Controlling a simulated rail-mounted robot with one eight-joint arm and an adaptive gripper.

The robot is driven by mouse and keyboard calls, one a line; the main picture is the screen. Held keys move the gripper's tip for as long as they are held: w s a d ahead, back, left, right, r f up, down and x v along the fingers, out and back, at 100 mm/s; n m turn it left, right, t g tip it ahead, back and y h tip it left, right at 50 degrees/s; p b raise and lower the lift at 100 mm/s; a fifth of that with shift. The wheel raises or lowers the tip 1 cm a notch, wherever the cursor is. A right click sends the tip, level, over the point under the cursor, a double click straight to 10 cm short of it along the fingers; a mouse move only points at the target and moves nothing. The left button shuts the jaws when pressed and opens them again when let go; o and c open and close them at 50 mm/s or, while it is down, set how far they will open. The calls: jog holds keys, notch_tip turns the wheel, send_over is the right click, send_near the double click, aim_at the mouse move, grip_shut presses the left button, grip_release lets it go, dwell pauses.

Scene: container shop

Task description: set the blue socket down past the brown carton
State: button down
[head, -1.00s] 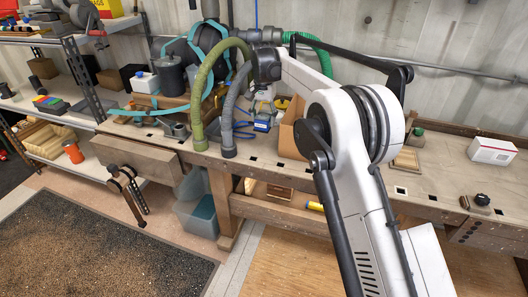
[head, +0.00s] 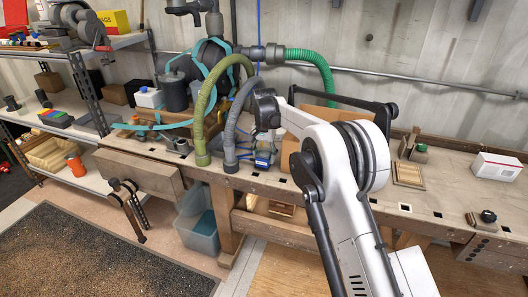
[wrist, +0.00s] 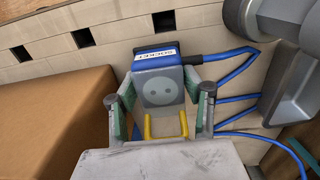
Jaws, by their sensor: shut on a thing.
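The blue socket (wrist: 158,80) is a small blue box with a grey round face and a white "SOCKET" label, with a blue cable from its side. In the wrist view my gripper (wrist: 161,97) has its two fingers closed on its sides. In the head view the socket (head: 263,160) is small, below my gripper (head: 268,143), over the workbench. The brown carton (wrist: 50,125) is left of the socket in the wrist view, with a gap between them. In the head view the carton (head: 290,150) is right of the socket, partly hidden by my arm. Whether the socket touches the bench is unclear.
Green (head: 204,120) and grey hoses (head: 232,130) stand left of the socket. The blue cable (wrist: 232,100) loops on the bench right of it in the wrist view.

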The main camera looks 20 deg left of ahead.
aim_at(264, 153)
jog(key=shift+f, duration=0.4)
jog(key=shift+f, duration=0.15)
jog(key=c, duration=1)
grip_release()
jog(key=shift+o, duration=0.2)
notch_tip(264, 153, up, 12)
jog(key=shift+r+p, duration=0.15)
jog(key=shift+p, duration=0.25)
